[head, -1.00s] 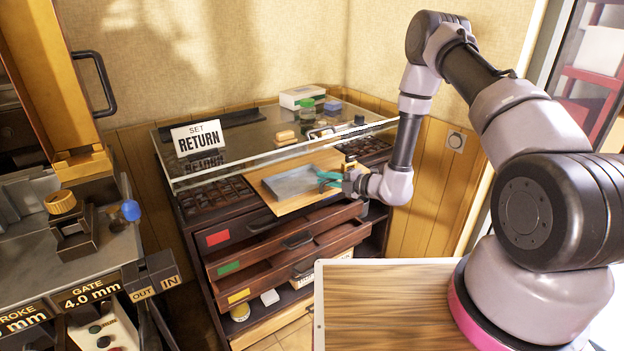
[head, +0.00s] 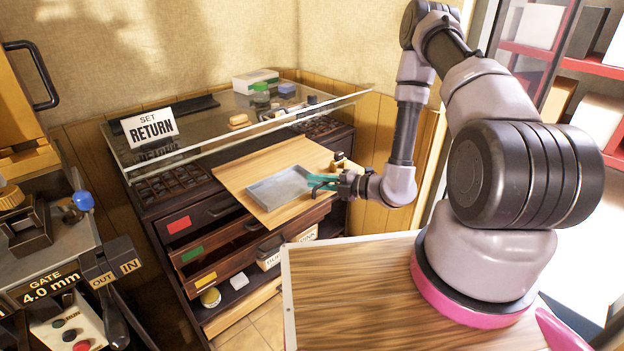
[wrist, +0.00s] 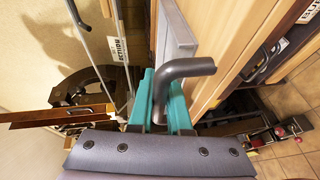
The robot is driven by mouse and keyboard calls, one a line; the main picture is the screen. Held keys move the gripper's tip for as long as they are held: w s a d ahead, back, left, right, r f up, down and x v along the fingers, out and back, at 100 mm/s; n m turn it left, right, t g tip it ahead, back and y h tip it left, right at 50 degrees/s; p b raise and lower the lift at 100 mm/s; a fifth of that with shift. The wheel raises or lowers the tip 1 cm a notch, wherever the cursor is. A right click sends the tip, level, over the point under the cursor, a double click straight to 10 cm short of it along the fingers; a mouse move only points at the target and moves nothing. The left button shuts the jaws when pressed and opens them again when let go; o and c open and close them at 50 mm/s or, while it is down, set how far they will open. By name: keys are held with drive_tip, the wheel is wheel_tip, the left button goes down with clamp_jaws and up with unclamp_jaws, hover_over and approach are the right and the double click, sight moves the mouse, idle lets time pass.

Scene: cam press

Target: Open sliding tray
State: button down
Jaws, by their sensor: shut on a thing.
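The sliding tray is a pale wooden board (head: 300,154) drawn partly out of the dark cabinet, under its glass top. A flat grey metal plate (head: 278,187) lies near the board's outer end. My gripper (head: 322,183) is at the plate's right side, its teal fingers close together. In the wrist view the teal fingers (wrist: 166,106) are shut on a grey bent handle (wrist: 190,68), which curves to the right beside the grey plate (wrist: 178,36) and the wood. I cannot tell exactly where the handle joins the plate or board.
Dark drawers (head: 214,212) with red, green and yellow labels are below the board, some partly open. The glass top (head: 205,130) carries a "SET RETURN" sign (head: 149,126) and small items. The press (head: 40,250) stands at left. My wood-topped base is in front.

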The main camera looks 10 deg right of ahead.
drive_tip(key=c, duration=1.2)
unclamp_jaws()
drive_tip(key=shift+o, duration=0.2)
drive_tip(key=v, duration=1.1)
drive_tip(key=shift+w, duration=0.1)
